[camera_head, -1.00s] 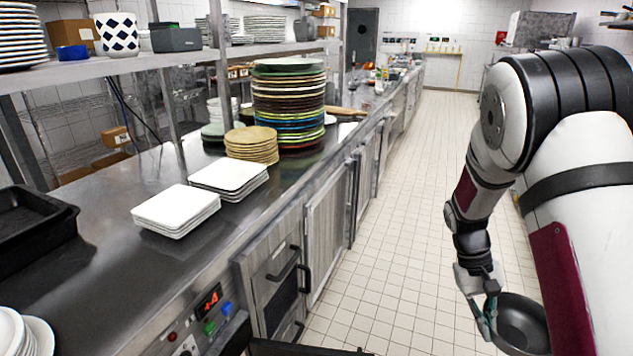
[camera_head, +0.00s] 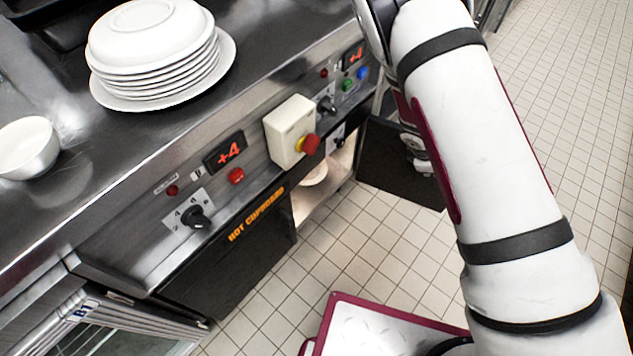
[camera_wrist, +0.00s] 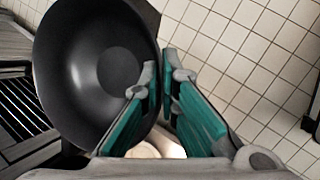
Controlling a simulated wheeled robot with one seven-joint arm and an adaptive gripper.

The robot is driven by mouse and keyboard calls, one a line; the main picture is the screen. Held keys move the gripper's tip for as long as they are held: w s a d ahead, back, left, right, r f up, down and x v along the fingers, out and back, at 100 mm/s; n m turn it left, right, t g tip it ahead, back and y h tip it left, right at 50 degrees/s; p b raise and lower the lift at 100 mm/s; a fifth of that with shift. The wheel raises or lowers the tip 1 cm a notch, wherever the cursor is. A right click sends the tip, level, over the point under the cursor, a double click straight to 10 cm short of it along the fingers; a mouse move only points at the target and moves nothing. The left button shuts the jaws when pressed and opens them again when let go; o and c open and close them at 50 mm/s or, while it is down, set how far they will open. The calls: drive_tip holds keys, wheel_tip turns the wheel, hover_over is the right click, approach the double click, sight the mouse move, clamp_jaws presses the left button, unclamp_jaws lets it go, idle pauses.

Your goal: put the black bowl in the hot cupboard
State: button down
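The black bowl (camera_wrist: 92,75) fills the left of the wrist view, its dark inside facing the camera. My gripper (camera_wrist: 160,75) is closed on its right rim, one finger each side. In the head view my arm hides both gripper and bowl. The hot cupboard (camera_head: 258,214) is under the counter, with orange lettering on its black front. Its right part is open and lit inside, with a white dish (camera_head: 314,175) partly visible there. A dark panel (camera_head: 385,160), which looks like its open door, stands out over the floor to the right.
On the steel counter are a stack of white plates (camera_head: 160,60) and a white bowl (camera_head: 27,148). A control box with a red-yellow button (camera_head: 291,130) juts out above the opening. Knobs line the counter front. Tiled floor is clear at right.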

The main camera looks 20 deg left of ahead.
drive_tip(key=w+a+f+n+g+y+b, duration=0.1)
drive_tip(key=w+a+f+n+y+b, duration=0.2)
drive_tip(key=a+f+n+b, duration=0.65)
drive_tip(key=w+a+f+n+y+b, duration=0.35)
drive_tip(key=a+f+n, duration=0.35)
drive_tip(key=f, duration=0.5)
drive_tip(key=w+a+f+n+g+y+b, duration=0.1)
drive_tip(key=w+a+f+n+y+b, duration=0.25)
drive_tip(key=a+f+n+b, duration=0.55)
drive_tip(key=m, duration=0.2)
approach(298, 196)
drive_tip(key=shift+w+a+h+b, duration=0.35)
drive_tip(key=shift+w+a, duration=0.2)
drive_tip(key=shift+a, duration=0.3)
drive_tip(key=f+b, duration=0.1)
drive_tip(key=f, duration=0.1)
drive_tip(key=f+b, duration=0.1)
drive_tip(key=shift+s+a+f+b, duration=0.25)
drive_tip(key=shift+a+f+b, duration=0.05)
drive_tip(key=shift+a, duration=0.1)
drive_tip(key=c, duration=1.8)
unclamp_jaws()
drive_tip(key=p+v, duration=0.4)
drive_tip(key=v, duration=0.8)
drive_tip(key=shift+d, duration=0.15)
